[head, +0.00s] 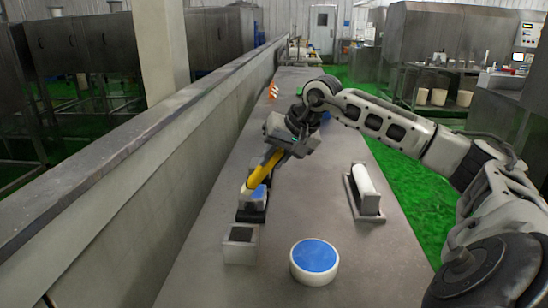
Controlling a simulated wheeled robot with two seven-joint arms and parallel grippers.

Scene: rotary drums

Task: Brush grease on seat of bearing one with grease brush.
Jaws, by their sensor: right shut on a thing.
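My right gripper (277,149) is shut on the yellow handle of the grease brush (263,168). The brush slants down to the left from the gripper. Its lower end is at a small block with a blue patch on a black base (252,215), which looks like a bearing housing. I cannot tell whether the bristles touch the seat, or which bearing this is. A round white tub with a blue top (314,257) stands nearer to me on the right; its contents are unclear. My left gripper is not in view.
A grey box with a dark top (241,243) stands just in front of the black base. A white roller in a grey stand (366,187) is at the bench's right side. A long wall (150,160) borders the bench (315,215) on the left. An orange-white item (272,90) is farther back.

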